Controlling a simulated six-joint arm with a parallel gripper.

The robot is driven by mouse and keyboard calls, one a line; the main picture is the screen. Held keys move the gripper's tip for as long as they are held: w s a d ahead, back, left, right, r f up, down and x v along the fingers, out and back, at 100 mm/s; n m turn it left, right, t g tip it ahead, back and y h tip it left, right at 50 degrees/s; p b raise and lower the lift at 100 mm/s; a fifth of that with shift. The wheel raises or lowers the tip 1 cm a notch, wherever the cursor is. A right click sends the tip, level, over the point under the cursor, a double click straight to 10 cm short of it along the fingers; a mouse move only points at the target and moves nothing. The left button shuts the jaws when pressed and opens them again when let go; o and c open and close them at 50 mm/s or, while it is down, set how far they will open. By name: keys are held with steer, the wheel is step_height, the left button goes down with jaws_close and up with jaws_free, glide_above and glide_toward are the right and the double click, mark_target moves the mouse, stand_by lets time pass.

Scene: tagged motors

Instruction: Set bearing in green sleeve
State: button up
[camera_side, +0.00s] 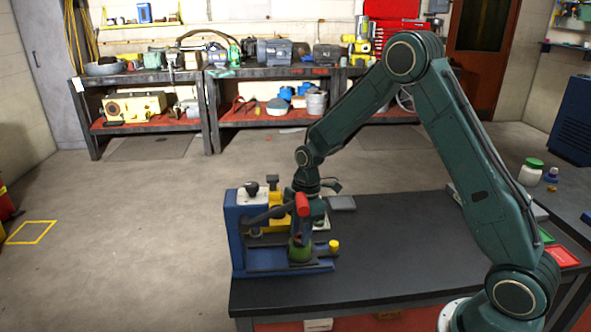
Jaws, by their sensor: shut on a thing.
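The green sleeve (300,251) stands upright on the base of a blue press (236,235) at the table's left end. My gripper (301,232) points down just above the sleeve, behind the press's lever with its red handle (302,204). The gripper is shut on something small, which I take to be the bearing. The fingertips and the bearing are too small and too covered to make out clearly. I cannot tell whether the bearing touches the sleeve.
The press's lever and red handle sit close beside my gripper. A yellow knob (334,245) is at the press's right. Green and red trays (562,257) are at the far right. The middle of the dark table (390,255) is clear.

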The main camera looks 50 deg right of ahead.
stand_by(0.4)
steer(key=o, duration=0.9)
steer(key=shift+o, duration=0.2)
steer(key=shift+r, duration=3.25)
